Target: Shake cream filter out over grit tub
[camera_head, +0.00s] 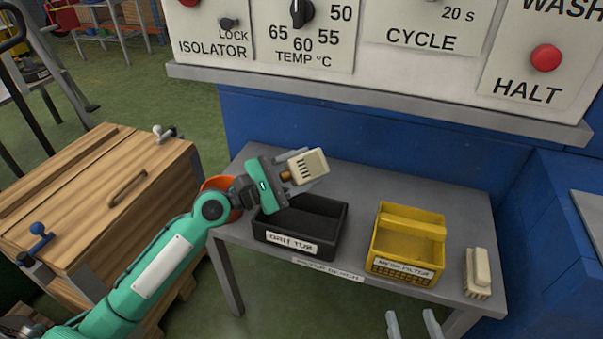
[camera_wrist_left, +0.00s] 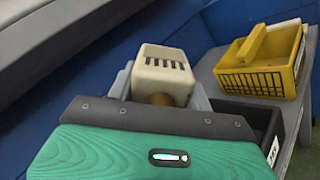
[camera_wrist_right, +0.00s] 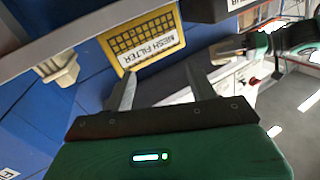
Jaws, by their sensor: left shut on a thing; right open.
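The cream filter (camera_head: 309,165) is a cream block with dark slots and a brown knob-like grip; it also shows in the left wrist view (camera_wrist_left: 164,68). My left gripper (camera_head: 289,176) is shut on its brown part and holds it tilted, in the air. The black grit tub (camera_head: 273,238) stands on the grey bench below, just under the filter in the head view; its inside looks dark and empty. In the left wrist view the tub (camera_wrist_left: 262,118) is partly hidden. My right gripper (camera_head: 412,324) is open and empty, low in front of the bench.
A yellow mesh filter box (camera_head: 411,220) stands right of the tub. A cream brush-like piece (camera_head: 478,270) lies at the bench's right end. The control panel's ledge (camera_head: 380,105) overhangs behind. A wooden crate (camera_head: 100,200) stands left of the bench.

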